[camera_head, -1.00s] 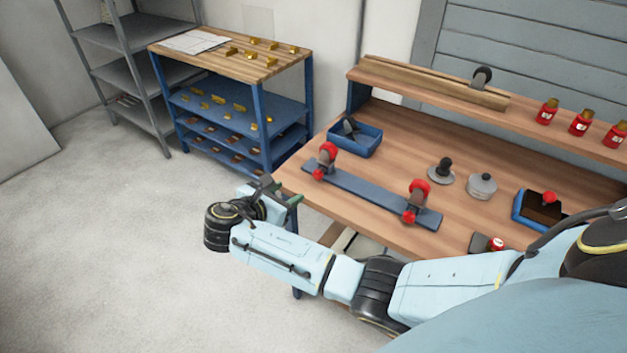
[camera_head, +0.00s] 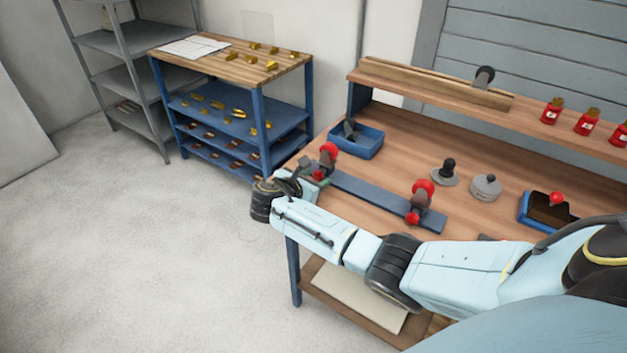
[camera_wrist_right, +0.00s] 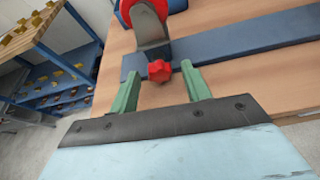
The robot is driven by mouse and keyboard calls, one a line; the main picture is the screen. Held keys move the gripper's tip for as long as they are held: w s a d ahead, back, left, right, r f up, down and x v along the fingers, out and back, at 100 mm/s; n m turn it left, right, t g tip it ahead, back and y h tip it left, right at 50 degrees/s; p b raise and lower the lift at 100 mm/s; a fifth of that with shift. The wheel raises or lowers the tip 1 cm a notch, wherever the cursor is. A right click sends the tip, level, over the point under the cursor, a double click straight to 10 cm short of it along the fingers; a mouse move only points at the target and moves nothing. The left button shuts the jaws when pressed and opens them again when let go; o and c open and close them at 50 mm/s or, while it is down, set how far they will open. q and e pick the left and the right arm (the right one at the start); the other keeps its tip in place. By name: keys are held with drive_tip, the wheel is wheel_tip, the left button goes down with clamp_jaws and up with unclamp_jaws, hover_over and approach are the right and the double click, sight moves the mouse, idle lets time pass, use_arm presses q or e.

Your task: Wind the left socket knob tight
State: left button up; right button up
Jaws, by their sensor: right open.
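The left socket knob (camera_head: 319,175) is a small red star-shaped knob low on the left clamp stand (camera_head: 327,163) of a blue-grey rail (camera_head: 370,194). In the right wrist view, the knob (camera_wrist_right: 159,71) appears between the tips of my right gripper's green fingers (camera_wrist_right: 160,84). The fingers are apart, one on each side, with a gap visible; contact cannot be told. In the head view, my right gripper (camera_head: 311,172) is at the rail's left end, partly hidden by my wrist. A matching right knob (camera_head: 412,218) is on the right stand. My left gripper is not in view.
A blue tray (camera_head: 357,142) stands behind the rail. A black-knobbed disc (camera_head: 445,173), a grey lidded pot (camera_head: 486,187) and a blue box with a red knob (camera_head: 540,211) are to the right. Red bottles (camera_head: 551,111) stand on the raised shelf.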

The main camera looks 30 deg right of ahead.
drive_tip(key=c, duration=1)
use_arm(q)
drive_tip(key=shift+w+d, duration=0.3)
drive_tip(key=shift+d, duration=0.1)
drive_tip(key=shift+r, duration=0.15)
